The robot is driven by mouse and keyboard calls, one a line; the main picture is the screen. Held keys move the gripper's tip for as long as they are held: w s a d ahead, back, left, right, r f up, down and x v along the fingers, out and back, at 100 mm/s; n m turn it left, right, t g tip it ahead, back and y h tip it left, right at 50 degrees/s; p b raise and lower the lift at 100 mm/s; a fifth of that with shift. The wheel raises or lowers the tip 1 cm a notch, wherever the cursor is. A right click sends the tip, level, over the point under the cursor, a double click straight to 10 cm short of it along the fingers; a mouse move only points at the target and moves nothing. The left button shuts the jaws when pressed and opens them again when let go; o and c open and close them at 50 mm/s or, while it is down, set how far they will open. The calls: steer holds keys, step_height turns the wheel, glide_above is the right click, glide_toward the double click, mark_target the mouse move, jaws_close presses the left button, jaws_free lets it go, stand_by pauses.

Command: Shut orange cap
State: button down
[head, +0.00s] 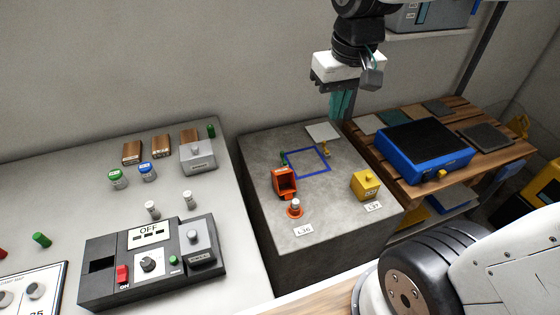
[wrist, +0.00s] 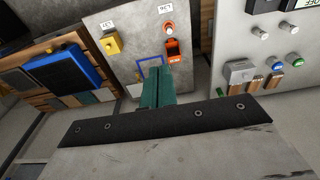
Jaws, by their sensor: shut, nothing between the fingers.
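The orange cap (head: 284,182) stands open on the grey block (head: 335,222), its dark hollow inside showing. A small orange-ringed fitting with a pale top (head: 295,208) is just in front of it. In the wrist view the orange cap (wrist: 173,57) is just right of my fingertips, with the fitting (wrist: 168,32) above it in the picture. My gripper (head: 341,104), with teal fingers, is shut and empty. It hangs in the air above the back right of the block, apart from the cap. The fingers also show in the wrist view (wrist: 157,80).
A yellow capped piece (head: 366,186) stands right of the orange cap. A blue square outline (head: 307,162) and a white plate lie behind it. A switch panel (head: 150,262) and small bottles are on the left table. A blue device (head: 425,151) is on the wooden bench at right.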

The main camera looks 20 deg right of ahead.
steer(key=w+f, duration=0.6)
steer(key=w, duration=0.6)
glide_above(282, 180)
steer(key=w+d, duration=0.2)
steer(key=w, duration=0.1)
step_height(282, 180, down, 17)
steer(key=w+f, duration=0.1)
steer(key=f, duration=0.5)
steer(key=w+f, duration=0.1)
steer(key=f, duration=0.6)
steer(key=w+f, duration=0.2)
steer(key=f, duration=0.4)
steer(key=shift+a+f, duration=0.3)
steer(key=shift+a, duration=0.1)
steer(key=shift+s+r, duration=0.9)
steer(key=shift+s, duration=0.15)
steer(key=shift+s+r, duration=0.35)
steer(key=shift+s, duration=0.3)
steer(key=shift+a+r, duration=0.1)
